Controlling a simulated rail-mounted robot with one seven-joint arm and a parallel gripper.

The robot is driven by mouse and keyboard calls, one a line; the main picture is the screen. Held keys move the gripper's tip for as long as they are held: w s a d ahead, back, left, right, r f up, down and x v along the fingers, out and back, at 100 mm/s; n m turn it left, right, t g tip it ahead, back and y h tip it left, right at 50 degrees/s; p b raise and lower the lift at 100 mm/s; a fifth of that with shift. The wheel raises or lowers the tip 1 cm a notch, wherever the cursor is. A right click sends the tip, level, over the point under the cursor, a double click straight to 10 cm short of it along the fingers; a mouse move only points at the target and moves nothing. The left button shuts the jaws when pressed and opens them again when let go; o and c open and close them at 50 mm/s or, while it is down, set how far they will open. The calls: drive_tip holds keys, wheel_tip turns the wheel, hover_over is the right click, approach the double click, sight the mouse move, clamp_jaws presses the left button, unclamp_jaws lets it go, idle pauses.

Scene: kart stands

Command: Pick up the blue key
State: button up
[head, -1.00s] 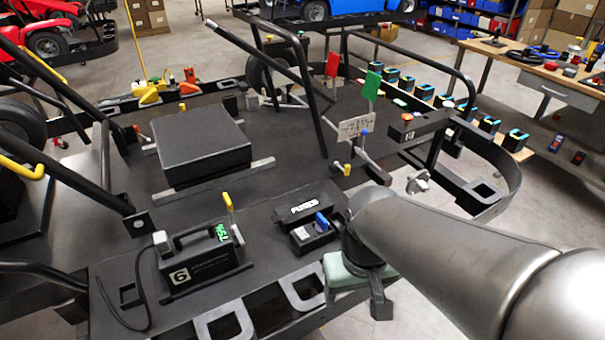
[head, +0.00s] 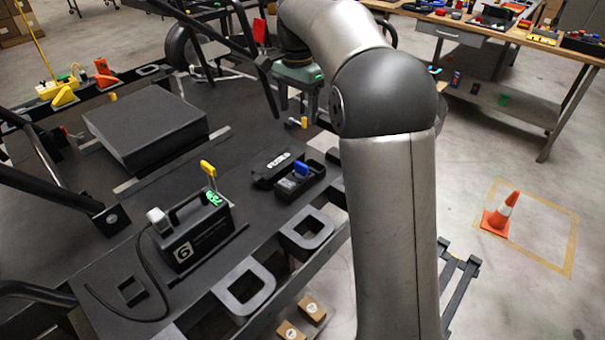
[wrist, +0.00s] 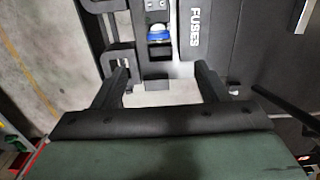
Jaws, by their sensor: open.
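The blue key (head: 301,168) sits on the small black fuse box (head: 262,181), on the dark platform just left of my arm. In the wrist view the blue key (wrist: 159,35) shows as a blue and white top, beside the lid marked FUSES (wrist: 196,25). My gripper (head: 297,103) is up beyond the fuse box in the head view, apart from the key. In the wrist view my gripper (wrist: 163,85) is open, with nothing between its fingers, and the key lies ahead of the gap. Part of my gripper is hidden by my arm in the head view.
A black case with a yellow lever (head: 195,235) stands left of the fuse box. A flat black box (head: 145,125) lies farther back. Black frame tubes (head: 255,55) rise behind. An orange cone (head: 501,215) stands on the floor at right, where there is free room.

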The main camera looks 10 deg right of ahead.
hover_over(300, 165)
drive_tip(key=f, duration=1.1)
drive_tip(key=shift+w+a+f, duration=0.1)
drive_tip(key=shift+w+f, duration=0.15)
drive_tip(key=shift+f, duration=0.05)
drive_tip(key=shift+s+f+p, duration=0.2)
drive_tip(key=shift+f+p, duration=0.25)
drive_tip(key=shift+f, duration=2.3)
drive_tip(key=shift+c, duration=0.4)
drive_tip(key=c, duration=1)
